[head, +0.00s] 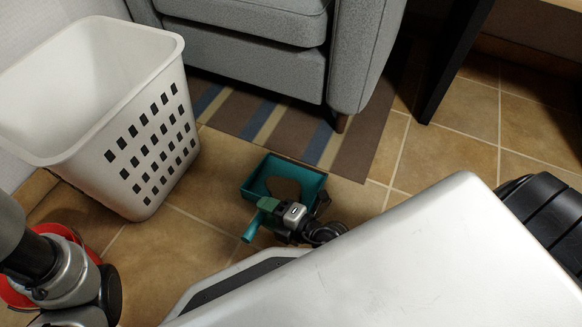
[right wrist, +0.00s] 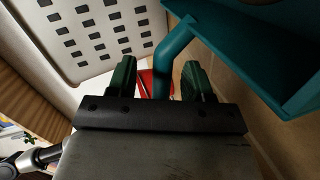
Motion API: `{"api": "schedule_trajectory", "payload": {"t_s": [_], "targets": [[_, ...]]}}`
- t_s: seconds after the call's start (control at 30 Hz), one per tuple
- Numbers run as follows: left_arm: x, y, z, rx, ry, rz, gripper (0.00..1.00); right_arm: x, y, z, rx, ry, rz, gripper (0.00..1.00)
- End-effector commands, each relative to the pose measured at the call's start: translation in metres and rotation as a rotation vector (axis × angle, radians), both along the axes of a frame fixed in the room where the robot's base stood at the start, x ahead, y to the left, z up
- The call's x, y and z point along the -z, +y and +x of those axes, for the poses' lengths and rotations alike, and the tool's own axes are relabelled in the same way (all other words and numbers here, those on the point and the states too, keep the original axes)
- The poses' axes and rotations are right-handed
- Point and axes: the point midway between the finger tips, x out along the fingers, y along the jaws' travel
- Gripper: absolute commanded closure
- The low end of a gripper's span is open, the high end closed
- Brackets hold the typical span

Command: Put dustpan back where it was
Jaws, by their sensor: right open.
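The teal dustpan (head: 314,184) is near the middle of the head view, in front of the striped rug, with its handle (head: 250,229) toward the lower left. A brown patch shows inside its pan. My right gripper (head: 268,209) is at the dustpan's near side, by the handle. In the right wrist view, the green fingers of my right gripper (right wrist: 158,84) are spread apart, with the teal handle (right wrist: 170,47) showing between them and a gap at each side. The pan (right wrist: 285,65) is at upper right. My left arm shows at lower left, but its gripper does not.
A white laundry basket (head: 75,85) stands at left. A red round object (head: 73,238) is partly hidden behind my left arm. A grey armchair (head: 255,68) stands on the striped rug (head: 245,118) behind. Tiled floor is clear at right.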

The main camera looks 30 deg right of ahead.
Motion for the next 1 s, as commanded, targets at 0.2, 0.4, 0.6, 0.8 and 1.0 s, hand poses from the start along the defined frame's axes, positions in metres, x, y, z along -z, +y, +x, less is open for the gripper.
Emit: {"api": "schedule_trajectory", "payload": {"t_s": [0.2, 0.4, 0.6, 0.8, 1.0], "targets": [[-0.008, 0.000, 0.000, 0.000, 0.000, 0.000, 0.55, -0.010, -0.025, -0.037, -0.005, 0.001, -0.004, 0.49], [-0.011, 0.000, 0.000, 0.000, 0.000, 0.000, 0.55, -0.017, -0.041, -0.061, -0.003, 0.001, -0.003, 0.49], [-0.012, 0.000, 0.000, 0.000, 0.001, 0.000, 0.55, -0.020, -0.047, -0.071, -0.001, -0.001, 0.000, 0.49], [-0.012, 0.000, 0.001, 0.000, 0.002, 0.000, 0.55, -0.021, -0.047, -0.069, 0.001, -0.003, 0.006, 0.49], [-0.012, 0.000, 0.001, -0.001, 0.003, 0.001, 0.55, -0.081, -0.018, -0.009, 0.040, -0.063, 0.159, 0.49]]}}
